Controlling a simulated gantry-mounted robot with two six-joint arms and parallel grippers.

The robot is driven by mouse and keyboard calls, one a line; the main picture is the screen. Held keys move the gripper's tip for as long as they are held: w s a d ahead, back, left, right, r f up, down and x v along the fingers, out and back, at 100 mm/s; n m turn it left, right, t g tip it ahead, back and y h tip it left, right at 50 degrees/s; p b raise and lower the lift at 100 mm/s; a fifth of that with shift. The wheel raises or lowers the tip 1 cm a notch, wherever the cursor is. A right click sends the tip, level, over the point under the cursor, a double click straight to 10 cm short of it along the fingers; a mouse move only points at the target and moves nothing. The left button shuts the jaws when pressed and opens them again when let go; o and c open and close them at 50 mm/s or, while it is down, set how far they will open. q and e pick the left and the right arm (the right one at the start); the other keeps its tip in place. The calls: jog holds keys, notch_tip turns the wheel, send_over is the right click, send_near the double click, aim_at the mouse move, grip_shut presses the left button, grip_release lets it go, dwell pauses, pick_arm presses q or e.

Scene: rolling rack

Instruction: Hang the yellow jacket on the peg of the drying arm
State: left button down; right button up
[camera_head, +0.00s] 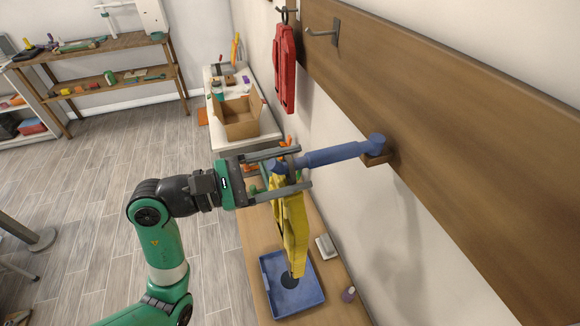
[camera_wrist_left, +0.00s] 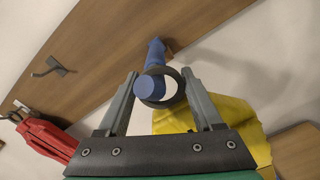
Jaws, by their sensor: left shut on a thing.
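The yellow jacket (camera_head: 293,235) hangs down from my left gripper (camera_head: 292,172), over the blue tray. It also shows in the left wrist view (camera_wrist_left: 222,122), below a dark ring (camera_wrist_left: 177,88) at its top. My left gripper is shut on the jacket by this ring, with a finger on each side of it. The blue drying arm (camera_head: 335,155) reaches out from the wall board, and its free end lies between the fingers. In the left wrist view the blue peg end (camera_wrist_left: 152,88) shows within the ring's outline. I cannot tell how far it passes through. My right gripper is out of view.
A red garment (camera_head: 285,68) hangs on a hook on the wall, and a bare metal hook (camera_head: 322,33) is beside it. A blue tray (camera_head: 304,305) sits on the wooden bench below. An open cardboard box (camera_head: 240,125) stands on a white-topped table behind.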

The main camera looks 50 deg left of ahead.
pick_arm(q)
grip_release()
jog(key=b+v, duration=0.1)
jog(key=v, duration=1)
jog(key=shift+s, duration=0.35)
jog(key=shift+a, duration=0.1)
